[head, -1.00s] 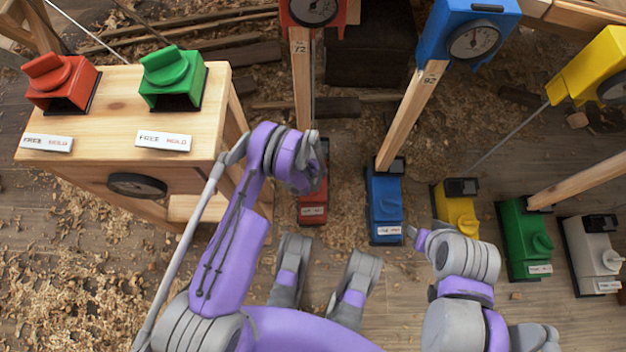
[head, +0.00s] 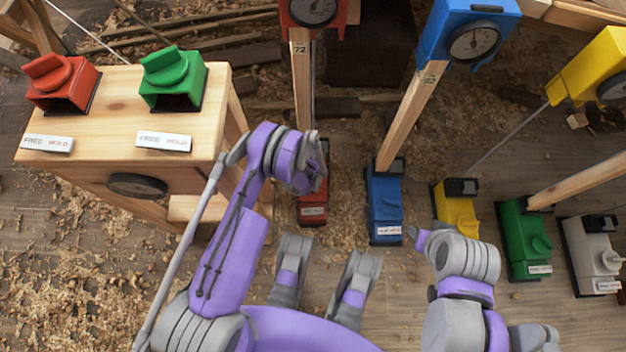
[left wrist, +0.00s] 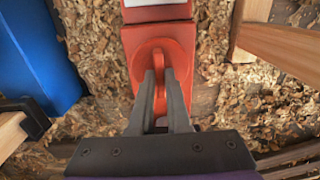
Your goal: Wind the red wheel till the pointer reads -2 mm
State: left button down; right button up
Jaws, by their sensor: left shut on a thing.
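In the left wrist view the red wheel (left wrist: 172,46) is a round knob with a raised grip bar, on a red box (left wrist: 158,14). My left gripper (left wrist: 160,80) is shut on the bar, one grey finger on each side. In the head view the red box (head: 313,210) stands on the floor at the foot of a wooden post, and my left wrist hides its wheel. The red-housed dial (head: 313,9) at the top of that post is cut by the picture edge. Its pointer is too small to read.
Blue (head: 385,205), yellow (head: 457,208), green (head: 523,240) and white (head: 590,255) boxes stand to the right. A wooden bench (head: 110,115) at left carries red (head: 62,82) and green (head: 172,78) knobbed boxes. Posts rise from the floor boxes; shavings cover the floor.

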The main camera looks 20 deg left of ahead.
pick_arm(q)
jog(key=n, duration=1)
jog(key=shift+n, duration=0.3)
dwell(0.4)
jog(key=c, duration=0.9)
grip_release()
notch_tip(320, 180, up, 11)
jog(key=p, duration=0.3)
